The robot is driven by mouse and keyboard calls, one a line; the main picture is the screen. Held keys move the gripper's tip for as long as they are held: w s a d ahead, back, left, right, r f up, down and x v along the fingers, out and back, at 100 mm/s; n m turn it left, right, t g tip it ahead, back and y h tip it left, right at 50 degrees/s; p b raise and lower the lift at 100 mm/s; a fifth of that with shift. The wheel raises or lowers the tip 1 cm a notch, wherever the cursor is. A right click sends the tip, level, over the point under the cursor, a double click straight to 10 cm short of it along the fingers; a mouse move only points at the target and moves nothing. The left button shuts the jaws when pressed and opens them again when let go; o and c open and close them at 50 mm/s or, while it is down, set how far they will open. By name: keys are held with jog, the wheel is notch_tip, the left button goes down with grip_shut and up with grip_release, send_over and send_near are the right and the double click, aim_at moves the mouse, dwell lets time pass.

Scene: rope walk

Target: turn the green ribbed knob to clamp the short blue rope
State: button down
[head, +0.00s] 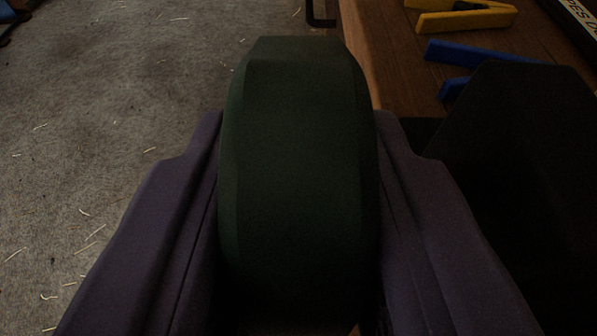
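The dark green knob (297,180) fills the middle of the head view, large and close. Its faceted edges show, but its ribs are hard to make out in the dim light. My gripper (298,130) has one purple finger on each side of the knob. Both fingers lie against its sides with no clear gap, so the gripper looks shut on it. The knob's lower end and mount are hidden low between the fingers. I see no short blue rope in this view.
A wooden bench (385,70) runs along the upper right. A yellow angled piece (465,18) and a blue one (475,54) lie on it. A large dark block (520,150) stands close at right.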

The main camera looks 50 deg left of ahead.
dwell(0.4)
jog(key=c, duration=0.9)
grip_release()
